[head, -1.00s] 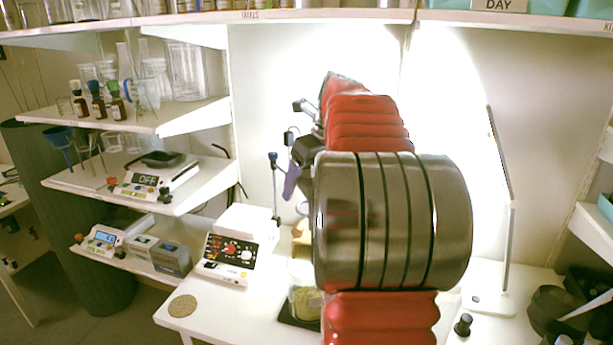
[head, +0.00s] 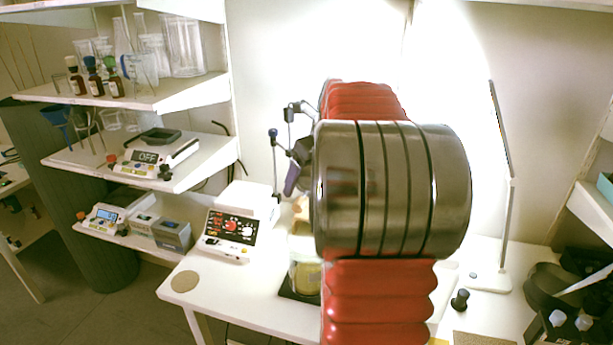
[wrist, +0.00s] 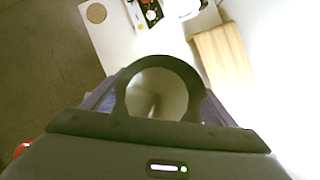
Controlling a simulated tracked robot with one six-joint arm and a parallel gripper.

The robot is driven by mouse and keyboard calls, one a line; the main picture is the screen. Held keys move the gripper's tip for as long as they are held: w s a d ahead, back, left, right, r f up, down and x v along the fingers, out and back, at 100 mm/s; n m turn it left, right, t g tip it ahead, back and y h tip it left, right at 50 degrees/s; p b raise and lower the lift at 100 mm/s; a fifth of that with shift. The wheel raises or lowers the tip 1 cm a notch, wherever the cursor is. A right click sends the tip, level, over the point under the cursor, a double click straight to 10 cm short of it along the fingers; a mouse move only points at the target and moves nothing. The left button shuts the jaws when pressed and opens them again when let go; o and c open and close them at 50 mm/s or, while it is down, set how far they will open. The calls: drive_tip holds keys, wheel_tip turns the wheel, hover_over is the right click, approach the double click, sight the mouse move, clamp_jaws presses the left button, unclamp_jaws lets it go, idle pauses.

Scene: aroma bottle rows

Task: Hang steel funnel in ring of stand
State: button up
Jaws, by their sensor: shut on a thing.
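My gripper (wrist: 156,100) shows in the wrist view, its purple fingers on either side of a round, pale, cone-shaped thing with a dark rim, which I take to be the steel funnel (wrist: 157,88). The gripper is shut on it. In the head view only a purple finger of my gripper (head: 293,177) shows, left of my large grey arm joint. The stand's thin rod with a blue-topped clamp (head: 273,136) stands just left of the finger. The stand's ring cannot be made out, and the funnel is hidden in the head view.
A white hotplate device with a red dial (head: 232,226) is on the table left of the stand. A beaker with yellow contents (head: 307,277) is under my arm. A cork disc (head: 184,281) lies at the table's left corner. A lamp (head: 490,283) stands at the right.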

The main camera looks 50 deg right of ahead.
drive_tip(key=shift+f, duration=0.1)
drive_tip(key=o, duration=1.2)
drive_tip(key=shift+c, duration=0.2)
drive_tip(key=v, duration=1.4)
drive_tip(key=shift+f, duration=0.1)
